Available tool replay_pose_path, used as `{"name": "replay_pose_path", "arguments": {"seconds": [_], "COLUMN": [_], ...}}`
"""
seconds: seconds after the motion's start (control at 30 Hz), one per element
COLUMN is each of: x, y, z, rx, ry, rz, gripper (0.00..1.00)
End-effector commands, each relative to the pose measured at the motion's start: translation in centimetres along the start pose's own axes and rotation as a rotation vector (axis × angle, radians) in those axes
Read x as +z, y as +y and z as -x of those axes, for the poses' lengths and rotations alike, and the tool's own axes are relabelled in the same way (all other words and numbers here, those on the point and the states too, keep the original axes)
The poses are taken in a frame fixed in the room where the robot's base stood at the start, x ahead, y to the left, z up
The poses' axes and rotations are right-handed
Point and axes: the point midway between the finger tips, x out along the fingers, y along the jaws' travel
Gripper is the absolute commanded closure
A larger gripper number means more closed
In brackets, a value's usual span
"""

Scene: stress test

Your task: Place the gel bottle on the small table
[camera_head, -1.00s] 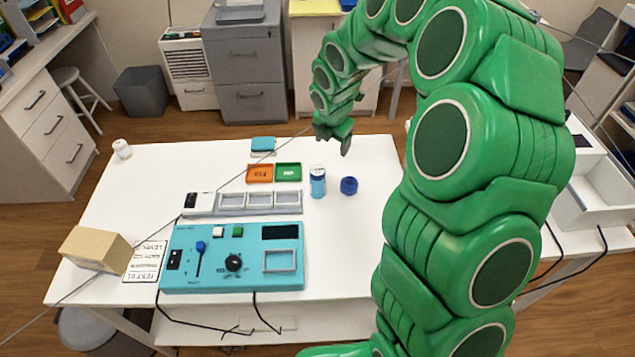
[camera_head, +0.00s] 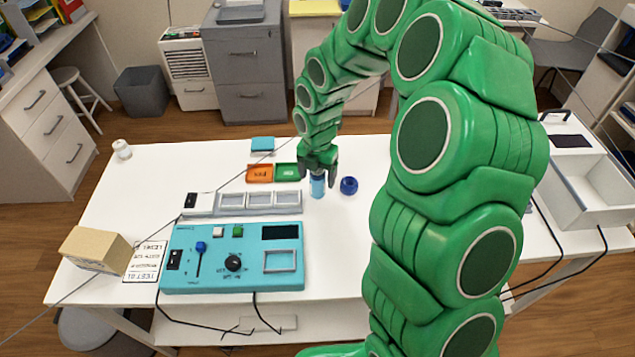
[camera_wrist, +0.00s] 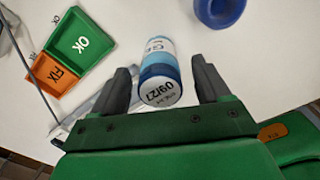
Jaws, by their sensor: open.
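The gel bottle (camera_head: 317,187) is a small blue and white cylinder standing on the white table (camera_head: 345,240). My gripper (camera_head: 318,178) is open and lowered over the bottle, with a finger on either side. In the wrist view the gripper (camera_wrist: 165,88) shows gaps between the fingers and the bottle. I cannot tell which surface is the small table.
A blue round object (camera_head: 349,186) stands just right of the bottle. Orange FIX (camera_head: 259,173) and green OK (camera_head: 287,171) trays lie to the left. A teal control panel (camera_head: 232,257) and a row of grey frames (camera_head: 245,203) lie nearer. A white box (camera_head: 590,185) stands at right.

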Motion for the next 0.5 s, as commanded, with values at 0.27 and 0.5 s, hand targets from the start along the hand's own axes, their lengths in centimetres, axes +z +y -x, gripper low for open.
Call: {"name": "replay_pose_path", "arguments": {"seconds": [0.27, 0.5], "x": [-0.2, -0.1], "y": [-0.1, 0.0], "z": [-3.1, -3.2], "rx": [-0.003, 0.000], "ry": [0.004, 0.002], "rz": [-0.001, 0.000], "gripper": [0.24, 0.24]}}
